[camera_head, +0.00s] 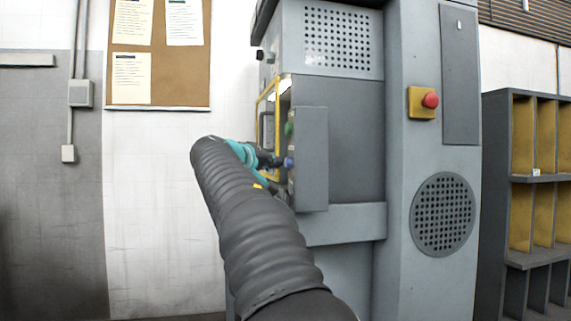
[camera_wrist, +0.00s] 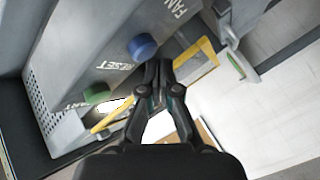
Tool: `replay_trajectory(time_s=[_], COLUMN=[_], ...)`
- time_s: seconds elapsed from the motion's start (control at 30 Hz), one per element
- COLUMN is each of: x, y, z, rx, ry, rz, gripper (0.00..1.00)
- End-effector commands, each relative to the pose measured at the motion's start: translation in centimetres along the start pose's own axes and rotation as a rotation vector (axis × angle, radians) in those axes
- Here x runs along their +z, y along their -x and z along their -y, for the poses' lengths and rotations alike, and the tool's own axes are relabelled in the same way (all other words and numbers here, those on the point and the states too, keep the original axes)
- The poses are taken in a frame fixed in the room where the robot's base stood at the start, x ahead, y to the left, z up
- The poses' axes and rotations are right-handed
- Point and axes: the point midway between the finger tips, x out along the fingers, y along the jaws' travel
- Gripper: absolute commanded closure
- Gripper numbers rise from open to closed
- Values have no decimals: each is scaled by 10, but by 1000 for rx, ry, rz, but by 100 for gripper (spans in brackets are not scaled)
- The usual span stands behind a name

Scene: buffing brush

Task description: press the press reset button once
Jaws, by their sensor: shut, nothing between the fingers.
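The blue button (camera_wrist: 142,47) is a round cap on the grey panel, with the word RESET printed beside it. In the head view the blue button (camera_head: 289,162) shows at the end of my arm, on the machine's side box. My gripper (camera_wrist: 158,66) is shut and empty, its fingertips close to the blue button and slightly right of it in the wrist view. In the head view my gripper (camera_head: 276,160) points at the button. I cannot tell whether they touch. The panel face is seen edge-on in the head view.
A green button (camera_wrist: 97,93) sits on the same panel, and FAN is printed beyond the blue one. A yellow frame (camera_head: 267,95) edges the machine's opening nearby. A red emergency button (camera_head: 430,100) is on the machine's front, with shelves (camera_head: 522,180) at right.

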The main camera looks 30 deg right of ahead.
Motion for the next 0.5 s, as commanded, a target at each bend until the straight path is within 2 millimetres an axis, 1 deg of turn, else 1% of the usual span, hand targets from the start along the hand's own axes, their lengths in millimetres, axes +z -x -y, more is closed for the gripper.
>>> replay_trajectory(time_s=[0.1,0.5], x=[-3,-4], y=[3,5], z=[3,4], rx=[-1,-2], ry=[0,0], rz=[-1,-2], gripper=[100,100])
